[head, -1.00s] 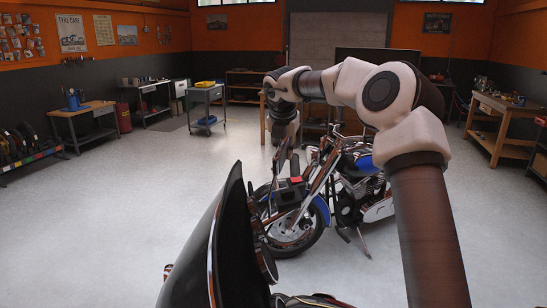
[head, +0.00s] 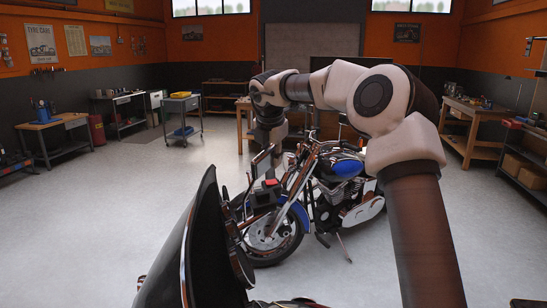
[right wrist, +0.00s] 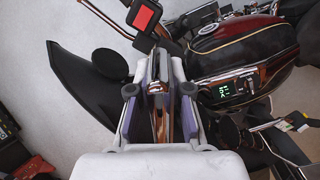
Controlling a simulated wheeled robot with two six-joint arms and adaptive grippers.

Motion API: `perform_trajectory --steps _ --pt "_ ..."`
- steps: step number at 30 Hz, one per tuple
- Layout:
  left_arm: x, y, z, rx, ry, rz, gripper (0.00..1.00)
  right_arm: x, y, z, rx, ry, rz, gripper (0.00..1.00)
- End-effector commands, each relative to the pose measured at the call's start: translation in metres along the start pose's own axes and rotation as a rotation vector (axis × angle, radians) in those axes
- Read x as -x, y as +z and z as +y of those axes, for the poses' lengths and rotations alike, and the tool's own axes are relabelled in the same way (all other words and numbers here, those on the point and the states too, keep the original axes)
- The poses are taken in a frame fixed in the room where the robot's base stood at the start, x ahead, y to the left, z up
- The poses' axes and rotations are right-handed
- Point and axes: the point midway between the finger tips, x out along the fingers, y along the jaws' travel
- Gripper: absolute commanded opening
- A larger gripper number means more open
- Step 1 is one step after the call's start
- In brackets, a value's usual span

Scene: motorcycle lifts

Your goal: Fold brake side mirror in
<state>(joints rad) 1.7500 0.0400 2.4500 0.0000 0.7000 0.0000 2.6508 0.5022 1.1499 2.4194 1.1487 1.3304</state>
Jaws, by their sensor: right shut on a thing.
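The brake side mirror (right wrist: 160,102) shows edge-on in the right wrist view as a thin, dark, shiny plate with a brownish reflection. My right gripper (right wrist: 159,98) is shut on it, with one pad on each side. In the head view my right gripper (head: 266,158) points down beside the black fairing (head: 204,250) of the near motorcycle, and the mirror is hard to make out there. A black box with a red face (right wrist: 146,16) is just beyond the fingertips in the right wrist view. My left gripper is not in view.
A dark red tank (right wrist: 238,40) and a small lit display (right wrist: 224,91) lie right of the gripper in the wrist view. A blue motorcycle (head: 342,180) stands behind my arm.

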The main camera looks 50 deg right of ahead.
Motion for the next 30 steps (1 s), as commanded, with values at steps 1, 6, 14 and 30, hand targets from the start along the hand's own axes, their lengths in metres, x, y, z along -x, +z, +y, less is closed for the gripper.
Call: perform_trajectory --steps 1,6,14,30 --pt "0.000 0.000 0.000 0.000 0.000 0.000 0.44 -0.002 -0.001 -0.001 -0.002 -0.005 0.003 0.00" --pt "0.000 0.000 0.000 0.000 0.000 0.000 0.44 -0.002 -0.001 -0.001 -0.001 -0.005 0.004 0.43" --pt "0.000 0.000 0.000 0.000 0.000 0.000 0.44 -0.001 -0.001 -0.001 0.000 -0.003 0.002 0.44" --pt "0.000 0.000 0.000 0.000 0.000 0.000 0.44 0.098 0.001 -0.001 -0.002 -0.001 0.001 0.44"
